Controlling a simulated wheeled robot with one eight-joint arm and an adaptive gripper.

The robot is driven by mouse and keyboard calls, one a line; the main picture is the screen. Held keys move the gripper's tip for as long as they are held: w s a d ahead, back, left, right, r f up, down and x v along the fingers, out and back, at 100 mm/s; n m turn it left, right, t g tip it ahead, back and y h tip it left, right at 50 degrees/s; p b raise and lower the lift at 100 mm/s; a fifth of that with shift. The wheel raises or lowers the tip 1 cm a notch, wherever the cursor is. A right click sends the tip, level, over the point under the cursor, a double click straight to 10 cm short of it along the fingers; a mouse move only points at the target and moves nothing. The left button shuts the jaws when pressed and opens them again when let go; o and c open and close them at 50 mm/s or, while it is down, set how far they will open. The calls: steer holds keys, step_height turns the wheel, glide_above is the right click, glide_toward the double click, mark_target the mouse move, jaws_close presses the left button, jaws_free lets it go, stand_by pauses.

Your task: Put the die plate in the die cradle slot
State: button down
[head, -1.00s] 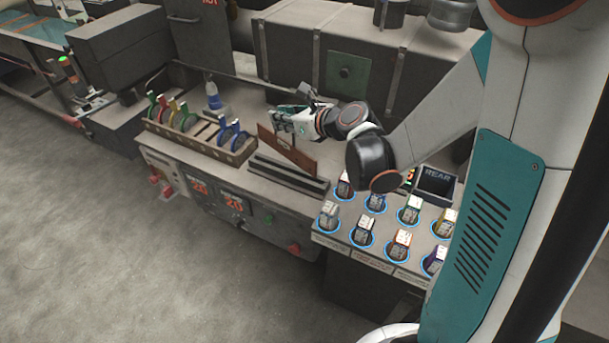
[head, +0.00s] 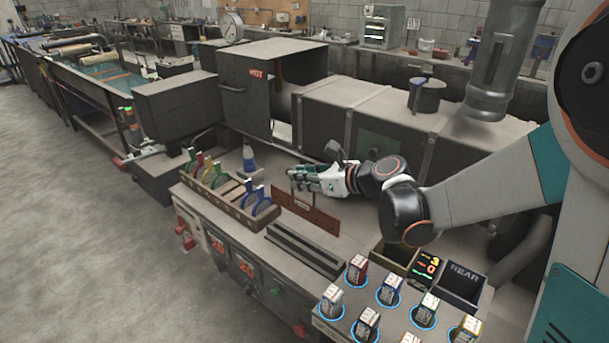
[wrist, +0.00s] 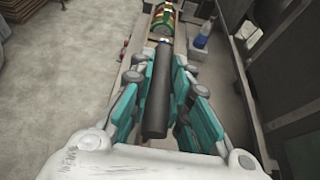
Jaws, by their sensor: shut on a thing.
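The die plate (head: 313,214) is a flat reddish-brown panel with a small pale label. My gripper (head: 292,180) is shut on it from above, and the plate hangs upright below the fingers. In the wrist view a dark cylindrical bar (wrist: 156,95), seemingly its handle, runs between the teal fingers (wrist: 158,115); the panel is hidden there. The die cradle (head: 305,250) is a long dark block with a lengthwise groove on the bench. The plate appears behind and apart from it, roughly parallel; its height above the bench is hard to judge.
A wooden rack (head: 225,203) with green, red, yellow and blue handles stands left of the cradle. A blue bottle (head: 249,160) stands behind it. A dark oven-like box marked HOT (head: 245,100) is at the back. Small labelled blocks (head: 390,290) fill the right front.

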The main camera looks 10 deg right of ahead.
mark_target(340, 221)
step_height(340, 221, down, 13)
steer(key=b, duration=0.4)
stand_by(0.4)
steer(key=c, duration=1.9)
jaws_free()
steer(key=shift+f, duration=0.1)
steer(key=shift+c, duration=0.2)
steer(key=o, duration=0.4)
steer(key=shift+s+r, duration=0.1)
steer(key=shift+r, duration=0.1)
steer(key=p+v, duration=0.2)
steer(key=v, duration=1)
steer(key=shift+f+p, duration=0.15)
steer(key=shift+p, duration=0.2)
